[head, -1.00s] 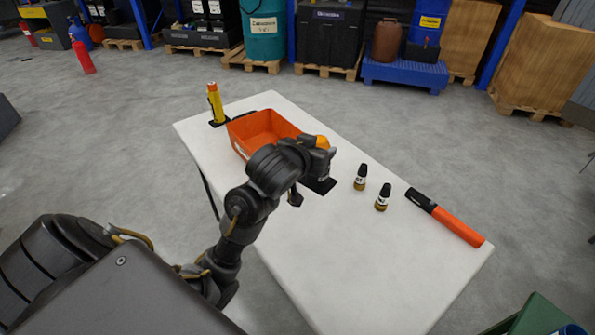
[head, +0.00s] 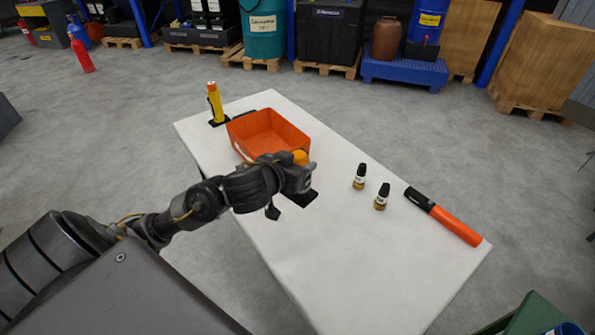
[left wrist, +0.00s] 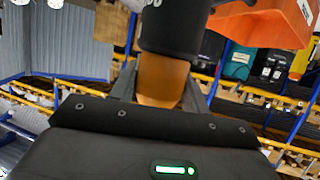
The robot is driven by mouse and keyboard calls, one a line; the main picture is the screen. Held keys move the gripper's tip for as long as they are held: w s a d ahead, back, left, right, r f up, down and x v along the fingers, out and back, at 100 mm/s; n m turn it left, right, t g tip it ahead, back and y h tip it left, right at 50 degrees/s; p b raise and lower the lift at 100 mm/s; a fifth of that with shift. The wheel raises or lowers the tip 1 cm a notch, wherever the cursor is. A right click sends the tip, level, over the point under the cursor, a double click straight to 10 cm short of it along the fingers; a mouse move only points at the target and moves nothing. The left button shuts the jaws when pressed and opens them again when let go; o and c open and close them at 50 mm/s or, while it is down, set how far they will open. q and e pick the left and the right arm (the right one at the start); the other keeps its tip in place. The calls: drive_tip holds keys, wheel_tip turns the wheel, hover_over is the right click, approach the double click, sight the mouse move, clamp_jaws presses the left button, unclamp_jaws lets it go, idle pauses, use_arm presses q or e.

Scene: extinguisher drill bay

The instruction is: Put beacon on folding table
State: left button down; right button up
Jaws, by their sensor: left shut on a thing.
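The beacon has an amber dome (head: 300,157) that shows just behind my left gripper (head: 298,176) in the head view. In the left wrist view the amber part (left wrist: 162,80) sits between the jaws, with the beacon's wide black part (left wrist: 180,28) beyond it. My left gripper is shut on the beacon. It is over the white folding table (head: 330,260), just in front of the orange bin. Dark shapes show below the gripper, and I cannot tell whether the beacon touches the tabletop. My right gripper is not in view.
The orange bin (head: 285,130) stands close behind the gripper. Two small dark-capped bottles (head: 359,177) and an orange-and-black baton (head: 452,223) are on the right. The table's near part is clear.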

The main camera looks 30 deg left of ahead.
use_arm(q)
drive_tip(key=s+a+f+m+h+p, duration=0.1)
drive_tip(key=s+f+m+h+p, duration=0.2)
drive_tip(key=s, duration=0.5)
drive_tip(key=shift+n, duration=0.3)
drive_tip(key=b+x, duration=0.1)
drive_tip(key=x, duration=0.4)
drive_tip(key=f+x, duration=0.1)
drive_tip(key=x, duration=0.4)
drive_tip(key=shift+w+a+f+b, duration=0.15)
drive_tip(key=shift+f+b, duration=0.1)
drive_tip(key=shift+b, duration=0.15)
drive_tip(key=w+f, duration=0.4)
drive_tip(key=f, duration=0.5)
drive_tip(key=shift+w+d, duration=0.2)
drive_tip(key=shift+d, duration=0.25)
drive_tip(key=c, duration=0.7)
unclamp_jaws()
drive_tip(key=shift+f, duration=0.1)
